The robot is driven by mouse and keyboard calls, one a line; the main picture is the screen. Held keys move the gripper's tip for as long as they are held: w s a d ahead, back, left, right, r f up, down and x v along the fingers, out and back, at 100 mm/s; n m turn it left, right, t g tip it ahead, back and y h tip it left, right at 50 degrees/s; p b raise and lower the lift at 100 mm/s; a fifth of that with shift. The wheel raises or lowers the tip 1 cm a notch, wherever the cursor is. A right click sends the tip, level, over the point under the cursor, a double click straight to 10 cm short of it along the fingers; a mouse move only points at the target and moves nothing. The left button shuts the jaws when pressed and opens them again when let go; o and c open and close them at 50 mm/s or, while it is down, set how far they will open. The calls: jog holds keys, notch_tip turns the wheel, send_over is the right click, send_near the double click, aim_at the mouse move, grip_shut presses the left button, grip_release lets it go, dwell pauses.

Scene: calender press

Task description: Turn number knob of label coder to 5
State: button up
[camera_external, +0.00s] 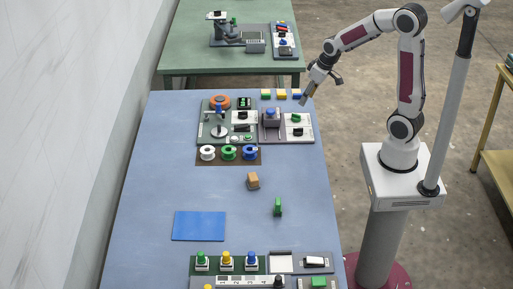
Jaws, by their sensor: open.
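My gripper (307,98) is open and empty. It hangs above the far right edge of the blue table, pointing down and to the left. To the left is a green-grey station (205,131) with an orange spool, a green display and another dark knob. No label is readable, so I cannot tell which station is the label coder or what number any knob shows.
Several spools (228,153), a brown block (253,181), a green piece (278,207) and a blue mat (199,226) lie nearer. The middle of the table (215,190) is mostly clear.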

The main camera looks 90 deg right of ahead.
aim_at(294, 114)
jog(key=w+f+n, duration=0.1)
jog(key=w+d+f+n, duration=0.1)
jog(key=shift+w+d+g+y, duration=0.2)
jog(key=shift+w+g+y, duration=0.1)
jog(key=shift+w+g, duration=0.1)
jog(key=shift+w+d+f+n+g, duration=0.15)
jog(key=shift+w+n, duration=0.05)
jog(key=shift+n, duration=0.4)
jog(key=shift+w+d+f+n+g, duration=0.1)
jog(key=shift+w+f+n+g, duration=0.1)
jog(key=shift+n, duration=0.4)
jog(key=n, duration=0.2)
jog(key=w+n, duration=0.1)
jog(key=shift+d+f+g+y, duration=0.25)
jog(key=shift+d+y, duration=0.05)
jog(key=shift+y, duration=0.1)
jog(key=n, duration=0.2)
jog(key=shift+w+d+f+n+g, duration=0.1)
jog(key=shift+d+n+g, duration=0.05)
jog(key=shift+n+g, duration=0.2)
jog(key=n, duration=0.3)
jog(key=shift+d+r+y, duration=0.15)
jog(key=shift+r+y, duration=0.05)
jog(key=shift+y, duration=0.1)
jog(key=shift+r+n+g, duration=0.25)
jog(key=shift+r+n, duration=0.1)
jog(key=shift+n, duration=0.9)
jog(key=shift+s+a+n, duration=0.2)
jog(key=shift+s+n, duration=0.25)
jog(key=shift+n, duration=0.75)
